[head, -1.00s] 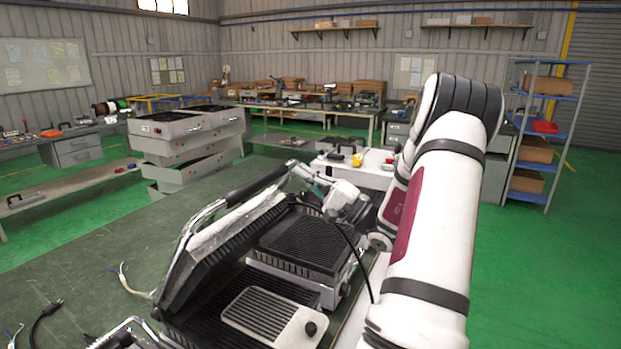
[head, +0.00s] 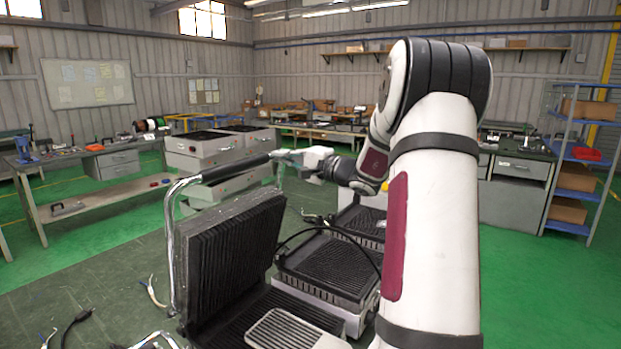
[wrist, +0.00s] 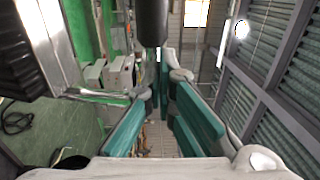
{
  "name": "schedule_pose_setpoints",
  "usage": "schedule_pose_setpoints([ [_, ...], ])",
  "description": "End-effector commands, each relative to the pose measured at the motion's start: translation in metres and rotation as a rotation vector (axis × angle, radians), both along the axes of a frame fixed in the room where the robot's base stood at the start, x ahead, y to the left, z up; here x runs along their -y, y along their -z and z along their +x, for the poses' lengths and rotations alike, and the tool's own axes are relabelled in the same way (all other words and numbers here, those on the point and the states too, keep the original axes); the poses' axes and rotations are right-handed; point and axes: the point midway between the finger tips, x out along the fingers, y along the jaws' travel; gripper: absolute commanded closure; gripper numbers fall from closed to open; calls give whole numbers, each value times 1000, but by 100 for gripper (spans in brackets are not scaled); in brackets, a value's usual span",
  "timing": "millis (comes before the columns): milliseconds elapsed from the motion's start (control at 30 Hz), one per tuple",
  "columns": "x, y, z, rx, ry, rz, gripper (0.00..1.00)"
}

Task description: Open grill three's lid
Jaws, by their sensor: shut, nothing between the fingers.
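The nearest grill has its ribbed dark lid (head: 232,255) standing raised, close to upright, above the ribbed lower plate (head: 262,315). No label shows which grill is number three. The lid has a chrome side arm (head: 172,235) and a black bar handle (head: 236,167) at its top. My gripper (head: 277,157) is at the right end of this handle, shut with nothing held. In the wrist view the teal finger pads (wrist: 163,90) lie just below the end of the black handle (wrist: 152,22); whether they touch it is unclear. The ribbed lid (wrist: 22,50) fills the upper left there.
A second ribbed grill (head: 325,268) stands open-topped behind the first, with another (head: 362,222) farther back. A black cable loops over them. A light slotted plate (head: 290,330) lies on the front grill's lower plate. Loose wires lie on the green bench (head: 110,290) at left.

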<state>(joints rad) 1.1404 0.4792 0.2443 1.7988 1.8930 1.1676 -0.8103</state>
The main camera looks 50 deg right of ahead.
Motion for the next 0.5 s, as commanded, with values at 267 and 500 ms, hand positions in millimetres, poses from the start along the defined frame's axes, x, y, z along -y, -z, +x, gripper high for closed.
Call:
schedule_pose_setpoints([
  [267, -11, -16, 66, -143, -6, -23, 100],
  [500, -15, -17, 94, -214, -5, -29, 100],
])
